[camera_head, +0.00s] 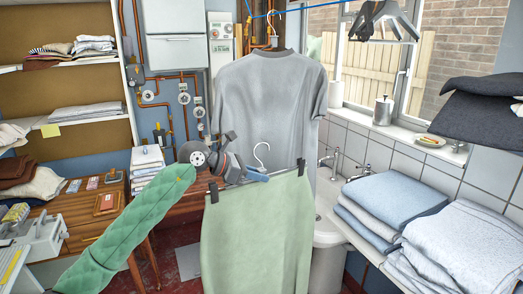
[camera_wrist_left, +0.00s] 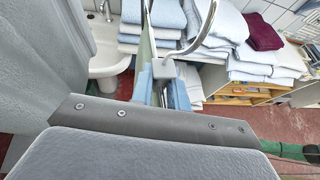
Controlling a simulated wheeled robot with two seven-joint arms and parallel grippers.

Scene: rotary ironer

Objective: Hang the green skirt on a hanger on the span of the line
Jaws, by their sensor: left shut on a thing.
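The green skirt (camera_head: 258,240) hangs from a hanger (camera_head: 262,152) by dark clips at its waistband, in the middle foreground of the head view. My left gripper (camera_head: 257,175) is shut on the hanger's middle, just below its hook. The wrist view shows the blue fingertips (camera_wrist_left: 163,82) around the hanger's block, the pale hook (camera_wrist_left: 207,25) and a thin green edge of the skirt (camera_wrist_left: 147,45). The blue line (camera_head: 318,5) runs across the top of the head view, well above the hook. My right gripper is not in view.
A grey shirt (camera_head: 268,95) hangs on the line behind the skirt. Dark hangers (camera_head: 385,20) hang together at the upper right. Folded blue laundry (camera_head: 395,200) lies at the right, beside the sink (camera_head: 328,228). A wooden desk (camera_head: 85,228) stands at the left.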

